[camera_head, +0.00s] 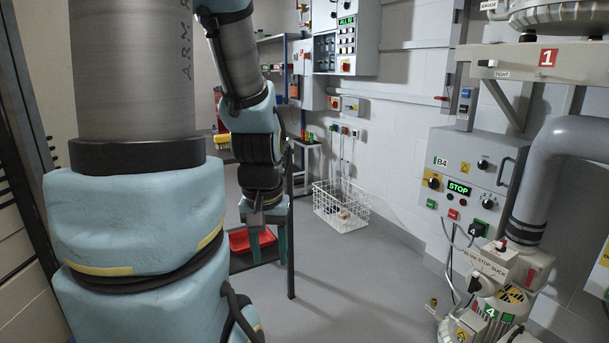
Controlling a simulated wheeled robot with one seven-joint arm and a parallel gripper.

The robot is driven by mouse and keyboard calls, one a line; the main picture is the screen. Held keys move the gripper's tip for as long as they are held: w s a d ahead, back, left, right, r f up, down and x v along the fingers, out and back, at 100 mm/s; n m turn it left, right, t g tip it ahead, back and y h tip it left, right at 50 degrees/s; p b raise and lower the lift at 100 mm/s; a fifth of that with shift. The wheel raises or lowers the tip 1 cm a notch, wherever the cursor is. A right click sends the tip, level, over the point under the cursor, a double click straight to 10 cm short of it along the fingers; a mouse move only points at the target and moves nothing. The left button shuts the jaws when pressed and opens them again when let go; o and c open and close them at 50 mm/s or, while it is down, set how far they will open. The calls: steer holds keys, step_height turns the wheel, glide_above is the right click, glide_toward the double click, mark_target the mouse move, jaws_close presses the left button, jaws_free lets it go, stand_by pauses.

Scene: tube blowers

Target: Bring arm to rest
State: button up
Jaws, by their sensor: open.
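My arm stands large at the left of the head view, with blue padded joints and a grey link, and its far part hangs down near the middle. My gripper (268,248) is at its lower end, pointing down with two green fingers apart. It is open, and nothing shows between the fingers. A red tray (238,241) is behind and below it, partly hidden by the arm.
A white wire basket (341,207) stands on the floor by the wall. At right are a control box marked B4 (472,178) showing STOP and a blower (505,290) with a thick grey pipe (549,160). Grey floor (345,285) is clear in the middle.

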step_height(320, 180, up, 16)
steer(key=p, duration=1.4)
steer(key=shift+f, duration=0.2)
steer(key=shift+w, duration=0.1)
stand_by(0.4)
